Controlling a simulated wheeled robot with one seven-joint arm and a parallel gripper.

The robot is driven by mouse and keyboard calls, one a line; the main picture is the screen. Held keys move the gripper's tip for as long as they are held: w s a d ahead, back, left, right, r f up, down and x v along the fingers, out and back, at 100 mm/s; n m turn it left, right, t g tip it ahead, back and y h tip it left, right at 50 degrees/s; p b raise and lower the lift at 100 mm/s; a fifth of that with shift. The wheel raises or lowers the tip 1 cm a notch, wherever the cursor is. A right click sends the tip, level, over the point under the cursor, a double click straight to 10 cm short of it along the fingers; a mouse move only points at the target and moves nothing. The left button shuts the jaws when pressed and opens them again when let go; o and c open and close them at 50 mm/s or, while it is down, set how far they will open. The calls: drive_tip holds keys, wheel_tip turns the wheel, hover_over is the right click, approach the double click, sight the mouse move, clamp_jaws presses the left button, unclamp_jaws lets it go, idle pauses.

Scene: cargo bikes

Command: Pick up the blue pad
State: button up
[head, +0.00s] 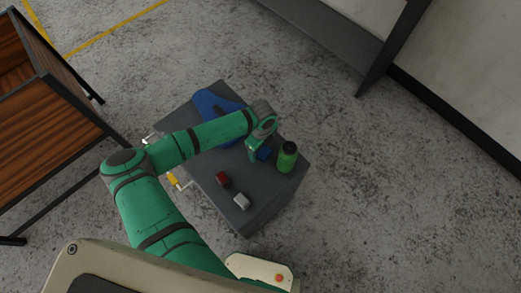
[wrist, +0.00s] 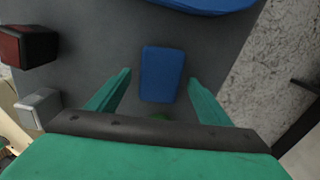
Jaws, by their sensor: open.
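The blue pad (wrist: 161,73) is a small flat rectangle lying on the dark grey top of a low box (head: 208,179). In the head view the pad (head: 264,154) shows just beside my gripper (head: 257,150), partly hidden by it. In the wrist view my gripper (wrist: 158,95) is open, with one green finger on each side of the pad's near half. The pad lies between the fingers with a gap on both sides, and nothing is held. I cannot tell how high the fingertips are above the top.
A green bottle with a black cap (head: 287,158) stands close to the pad. A dark red block (head: 222,180) and a light grey block (head: 241,201) lie nearer the front. A larger blue item (head: 207,101) lies at the back. A wooden rack (head: 50,125) stands at left.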

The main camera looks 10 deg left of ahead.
drive_tip(key=shift+f, duration=0.25)
drive_tip(key=c, duration=1.1)
drive_tip(key=shift+r, duration=0.1)
drive_tip(key=shift+c, duration=0.2)
drive_tip(key=shift+r, duration=0.35)
wheel_tip(320, 180, up, 2)
drive_tip(key=shift+r, duration=0.1)
drive_tip(key=s+a+r, duration=0.7)
drive_tip(key=s+r, duration=0.3)
drive_tip(key=s, duration=0.1)
drive_tip(key=shift+s+a, duration=0.3)
drive_tip(key=shift+a, duration=0.1)
